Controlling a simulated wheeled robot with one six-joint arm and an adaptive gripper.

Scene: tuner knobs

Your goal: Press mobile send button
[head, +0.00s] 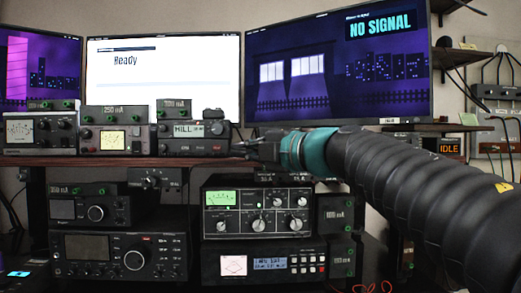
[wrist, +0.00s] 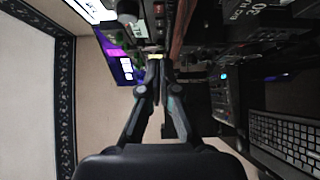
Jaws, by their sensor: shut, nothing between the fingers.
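A small dark radio unit (head: 192,137) with a lit display reading "HILL" sits on the upper shelf, left of my gripper; it may be the mobile. I cannot make out a send button on it. My gripper (head: 243,148) is shut and empty, coming in from the right at shelf height with its tips close to the unit's right end. In the wrist view its fingertips (wrist: 156,66) meet in front of a dark device on the shelf. I cannot tell whether they touch anything.
Meters and boxes (head: 112,138) line the shelf to the left. Below are a large transceiver (head: 120,256) and a tuner with knobs (head: 258,212). Monitors (head: 163,80) stand behind. A keyboard (wrist: 286,138) shows in the wrist view.

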